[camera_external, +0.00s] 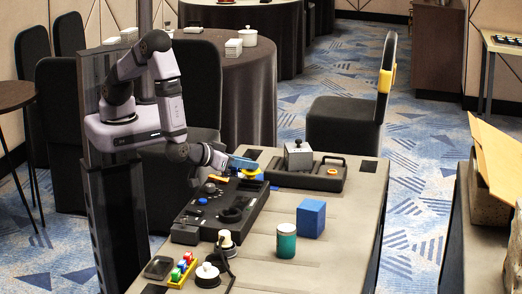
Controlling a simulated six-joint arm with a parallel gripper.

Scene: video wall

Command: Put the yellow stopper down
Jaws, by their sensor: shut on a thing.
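The yellow stopper (252,173) shows as a small yellow-orange piece at the far end of the black console, just under and right of my gripper's tip. My gripper (243,163) reaches over the console's far end from the left and is shut on the stopper. The fingers are small here and partly hide it. Whether the stopper touches the surface below is too small to tell.
A black console (228,203) with knobs lies under my arm. Behind is a black tray (318,178) with a grey box (298,156). A blue cube (311,218) and teal can (286,241) stand right. In front are a white-lidded pot (207,274) and yellow rack (182,271). The table's right side is clear.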

